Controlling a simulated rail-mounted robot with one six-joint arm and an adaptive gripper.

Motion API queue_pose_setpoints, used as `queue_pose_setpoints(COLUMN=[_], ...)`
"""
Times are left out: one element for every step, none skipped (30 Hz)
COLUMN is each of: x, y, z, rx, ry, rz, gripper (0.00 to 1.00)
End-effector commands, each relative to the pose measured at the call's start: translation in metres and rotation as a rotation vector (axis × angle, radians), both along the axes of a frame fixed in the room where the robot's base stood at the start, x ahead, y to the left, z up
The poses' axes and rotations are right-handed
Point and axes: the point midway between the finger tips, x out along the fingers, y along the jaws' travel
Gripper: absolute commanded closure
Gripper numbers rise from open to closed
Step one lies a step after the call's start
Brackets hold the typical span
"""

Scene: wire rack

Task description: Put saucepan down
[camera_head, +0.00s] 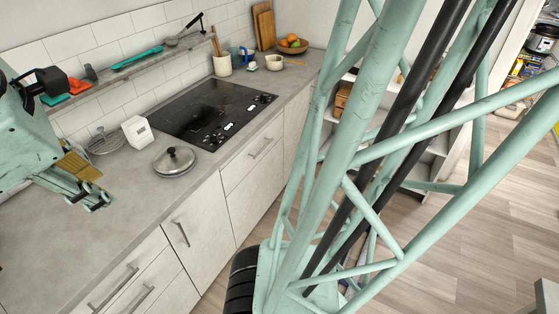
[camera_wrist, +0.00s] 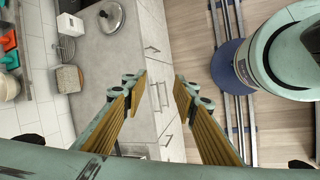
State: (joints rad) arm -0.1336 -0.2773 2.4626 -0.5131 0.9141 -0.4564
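A round metallic pan with a dark-knobbed lid (camera_head: 174,160), which looks like the saucepan, sits upright on the grey counter (camera_head: 60,245) near the hob's near left corner. Its handle cannot be made out. It also shows at the top of the wrist view (camera_wrist: 103,18). My gripper (camera_head: 98,193) is over the counter to the left of the pan and apart from it. In the wrist view my gripper (camera_wrist: 160,92) has its two fingers apart with nothing between them.
A black hob (camera_head: 212,110) lies beyond the pan. A white block (camera_head: 138,131) and a wire basket (camera_head: 105,142) stand by the wall. A utensil crock (camera_head: 222,65) and fruit bowl (camera_head: 293,45) are farther back. The near counter is clear.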

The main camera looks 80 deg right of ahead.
Motion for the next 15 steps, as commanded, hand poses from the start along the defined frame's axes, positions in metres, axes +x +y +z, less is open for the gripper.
queue_pose_setpoints(x=[-0.007,-0.01,-0.015,-0.019,-0.022,-0.026,-0.03,-0.033,-0.037,-0.04,-0.043,-0.046,-0.049,-0.052,-0.056], y=[0.002,0.005,0.008,0.01,0.013,0.016,0.019,0.022,0.025,0.028,0.031,0.035,0.038,0.041,0.045], z=[0.003,0.004,0.005,0.007,0.007,0.009,0.01,0.011,0.013,0.014,0.015,0.017,0.018,0.019,0.021], rx=[0.028,0.046,0.07,0.088,0.108,0.132,0.15,0.17,0.194,0.214,0.232,0.258,0.277,0.296,0.323], ry=[-0.026,-0.04,-0.057,-0.07,-0.084,-0.101,-0.115,-0.127,-0.144,-0.156,-0.168,-0.185,-0.196,-0.207,-0.222], rz=[-0.045,-0.073,-0.111,-0.138,-0.168,-0.204,-0.232,-0.26,-0.297,-0.325,-0.352,-0.388,-0.416,-0.443,-0.48], gripper=[0.73,0.73,0.73,0.73,0.73,0.73,0.73,0.73,0.73,0.73,0.73,0.73,0.73,0.73,0.73])
